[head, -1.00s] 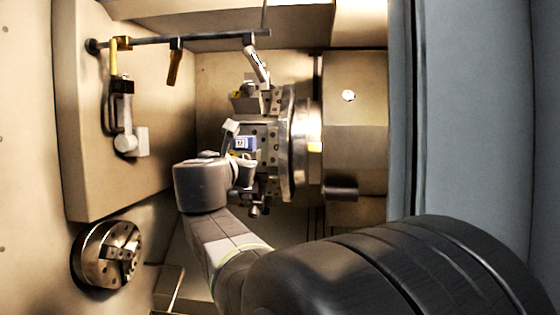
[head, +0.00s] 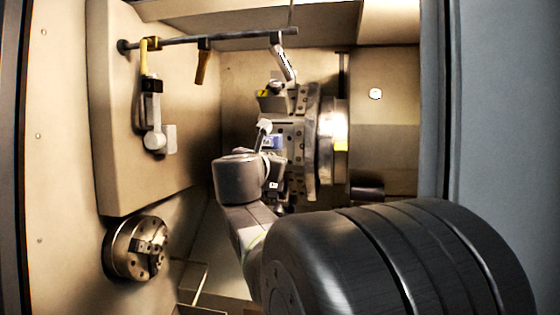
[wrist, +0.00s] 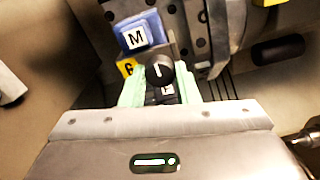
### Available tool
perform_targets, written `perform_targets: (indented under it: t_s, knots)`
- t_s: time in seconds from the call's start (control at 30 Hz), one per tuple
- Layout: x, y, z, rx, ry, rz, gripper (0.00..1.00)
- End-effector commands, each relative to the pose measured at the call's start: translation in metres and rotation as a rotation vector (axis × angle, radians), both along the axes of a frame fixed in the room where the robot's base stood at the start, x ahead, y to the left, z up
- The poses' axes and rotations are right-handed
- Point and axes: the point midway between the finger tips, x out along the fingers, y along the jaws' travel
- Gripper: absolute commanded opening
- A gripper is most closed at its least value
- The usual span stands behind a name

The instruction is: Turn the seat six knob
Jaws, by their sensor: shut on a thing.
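The seat six knob (wrist: 160,70) is a black round knob with a white pointer line, seen in the wrist view beside a yellow label marked 6 (wrist: 127,66). My gripper (wrist: 160,88) has its pale green fingers on either side of the knob and is shut on it. The pointer line runs nearly up and down in the picture. In the head view my gripper is at the turret, and my own wrist hides the knob and the fingers.
A blue block marked M (wrist: 138,35) sits just beyond the knob; it also shows in the head view (head: 272,142). The turret disc (head: 316,140) stands to the right. A chuck (head: 137,248) is at lower left, and a rail (head: 210,40) with hoses runs above.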

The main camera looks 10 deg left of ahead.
Motion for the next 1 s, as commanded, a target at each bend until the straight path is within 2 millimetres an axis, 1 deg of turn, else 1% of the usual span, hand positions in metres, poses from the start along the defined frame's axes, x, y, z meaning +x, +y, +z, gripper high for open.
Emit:
perform_targets:
  t_s: [0.17, 0.37, 1.0]
  knots:
    - [-0.0002, 0.0002, -0.0017, 0.037, -0.001, 0.0, 0.06]
    - [-0.0002, 0.0004, -0.0035, 0.144, -0.006, 0.002, 0.06]
    - [0.0001, 0.0, -0.0054, 0.736, -0.025, 0.001, 0.06]
